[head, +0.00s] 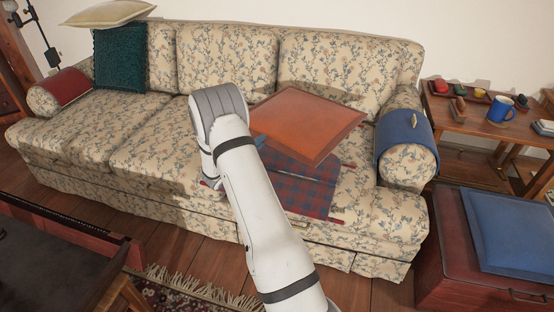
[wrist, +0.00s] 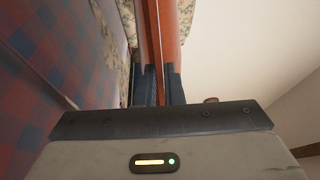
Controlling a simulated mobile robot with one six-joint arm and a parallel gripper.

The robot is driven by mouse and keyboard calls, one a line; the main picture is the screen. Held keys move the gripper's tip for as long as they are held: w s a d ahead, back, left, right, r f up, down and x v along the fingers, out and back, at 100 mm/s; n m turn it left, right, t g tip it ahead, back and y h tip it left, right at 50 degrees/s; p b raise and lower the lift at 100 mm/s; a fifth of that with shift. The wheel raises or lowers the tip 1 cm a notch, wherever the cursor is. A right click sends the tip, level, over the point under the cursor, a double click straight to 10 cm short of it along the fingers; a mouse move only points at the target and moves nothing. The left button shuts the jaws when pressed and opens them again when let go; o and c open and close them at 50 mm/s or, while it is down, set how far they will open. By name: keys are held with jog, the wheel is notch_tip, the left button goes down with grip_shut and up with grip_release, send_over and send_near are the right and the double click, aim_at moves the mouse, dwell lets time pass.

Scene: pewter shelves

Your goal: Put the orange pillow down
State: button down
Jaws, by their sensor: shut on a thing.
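The orange pillow (head: 308,124) is a flat square held over the right seat of the floral sofa (head: 140,146). In the wrist view the pillow (wrist: 172,40) shows edge-on between the two dark fingers of my gripper (wrist: 160,88), which is shut on its edge. In the head view my white arm hides most of the gripper at the pillow's left side. A plaid cloth (head: 300,186) lies on the seat below the pillow. It also shows at the left of the wrist view (wrist: 50,70). I cannot tell whether the pillow touches the sofa.
A green pillow (head: 119,57) and a cream pillow (head: 110,13) are at the sofa's left end. A blue cloth (head: 404,137) covers the right armrest. A side table (head: 470,130) holds a blue mug (head: 500,109). A blue cushion (head: 515,228) lies on a red chest. The sofa's middle seat is clear.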

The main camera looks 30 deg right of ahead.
notch_tip(320, 180, down, 9)
jog(key=b, duration=0.3)
jog(key=shift+r, duration=0.2)
